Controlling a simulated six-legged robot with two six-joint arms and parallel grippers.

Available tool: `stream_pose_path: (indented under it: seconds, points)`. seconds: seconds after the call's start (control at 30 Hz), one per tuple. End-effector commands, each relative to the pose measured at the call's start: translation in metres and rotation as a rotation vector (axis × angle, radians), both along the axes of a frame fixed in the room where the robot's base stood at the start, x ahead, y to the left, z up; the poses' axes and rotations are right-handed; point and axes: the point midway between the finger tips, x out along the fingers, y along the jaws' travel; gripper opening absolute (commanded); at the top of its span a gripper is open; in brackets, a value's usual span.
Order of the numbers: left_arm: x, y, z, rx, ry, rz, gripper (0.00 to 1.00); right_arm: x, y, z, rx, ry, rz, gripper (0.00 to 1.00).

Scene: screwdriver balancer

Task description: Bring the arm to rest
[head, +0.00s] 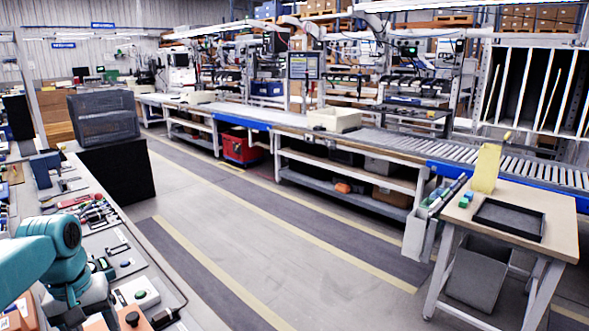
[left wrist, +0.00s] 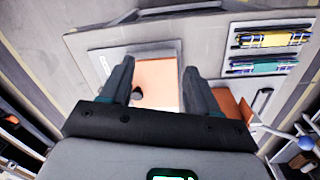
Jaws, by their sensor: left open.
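My left arm (head: 62,250), teal, comes in at the lower left of the head view, over the left workbench (head: 120,240); its gripper cannot be made out there. In the left wrist view my left gripper (left wrist: 159,68) is open, its two dark fingers apart with nothing held between them. Beyond the fingers lies an orange-brown panel (left wrist: 157,75) with a small dark knob (left wrist: 137,95), on a grey surface. I cannot tell the distance from the fingertips to the panel. My right gripper is in neither view.
A box with a green button (head: 140,293) and several tools lie on the left workbench. A wooden table (head: 545,205) with a black tray (head: 508,220) is at right. The floor aisle (head: 240,220) between is clear.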

Motion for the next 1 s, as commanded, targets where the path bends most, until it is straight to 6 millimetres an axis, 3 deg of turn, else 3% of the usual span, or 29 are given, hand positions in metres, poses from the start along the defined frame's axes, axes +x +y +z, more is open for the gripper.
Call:
stream_pose_path:
  seconds: [0.03, 0.37, 0.57, 0.63, 0.73, 0.8, 0.9, 1.0]
  points:
    - [0.000, 0.001, 0.000, 0.000, 0.000, 0.000, 0.61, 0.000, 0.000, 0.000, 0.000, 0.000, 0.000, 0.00]
    - [0.029, -0.045, -0.091, -0.061, -0.020, -0.131, 0.61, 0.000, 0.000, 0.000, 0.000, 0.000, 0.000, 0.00]
    - [0.031, -0.091, -0.163, -0.119, -0.039, -0.215, 0.61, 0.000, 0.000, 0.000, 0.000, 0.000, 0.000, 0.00]
    - [0.024, -0.116, -0.196, -0.149, -0.044, -0.252, 0.61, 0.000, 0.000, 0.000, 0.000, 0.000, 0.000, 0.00]
    - [0.002, -0.161, -0.253, -0.203, -0.056, -0.304, 0.61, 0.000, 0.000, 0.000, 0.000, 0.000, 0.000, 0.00]
    - [-0.025, -0.196, -0.293, -0.240, -0.065, -0.334, 0.61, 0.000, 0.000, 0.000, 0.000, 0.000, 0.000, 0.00]
    - [-0.075, -0.238, -0.335, -0.277, -0.073, -0.367, 0.61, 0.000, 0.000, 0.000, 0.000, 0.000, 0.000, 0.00]
    - [-0.124, -0.265, -0.359, -0.294, -0.078, -0.385, 0.61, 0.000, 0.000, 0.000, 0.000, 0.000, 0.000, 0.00]
